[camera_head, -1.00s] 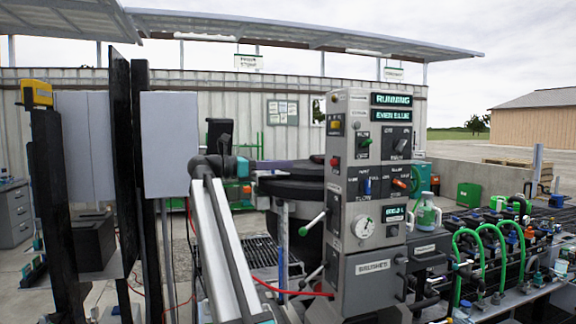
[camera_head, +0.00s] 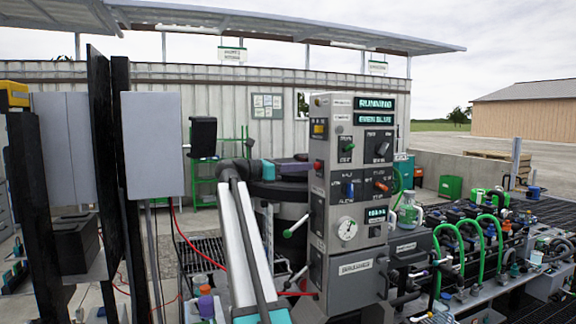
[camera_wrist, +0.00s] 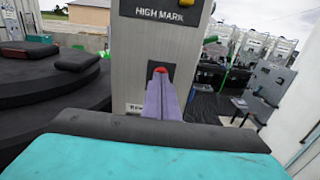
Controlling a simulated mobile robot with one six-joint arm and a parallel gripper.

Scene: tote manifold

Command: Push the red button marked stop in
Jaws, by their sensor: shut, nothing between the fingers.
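The grey control cabinet (camera_head: 350,200) stands right of centre in the head view. A small red button (camera_head: 317,165) shows on its left front strip. My gripper (camera_head: 307,158) reaches from the left, its purple fingers pointing at the cabinet. In the wrist view the shut fingers (camera_wrist: 162,80) point at a red button (camera_wrist: 160,70) in a dark square on a grey face. The fingertips overlap its lower part, and I cannot tell whether they touch it. The label under it is mostly hidden by the fingers, so I cannot read "stop". A "HIGH MARK" label (camera_wrist: 160,14) sits above.
A yellow button (camera_head: 319,128), a green and an orange control and a gauge (camera_head: 347,229) are on the cabinet. A lever (camera_head: 296,227) sticks out to its left. A dark round drum (camera_head: 282,190) stands behind my arm. Pipework with green hoses (camera_head: 470,240) lies right.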

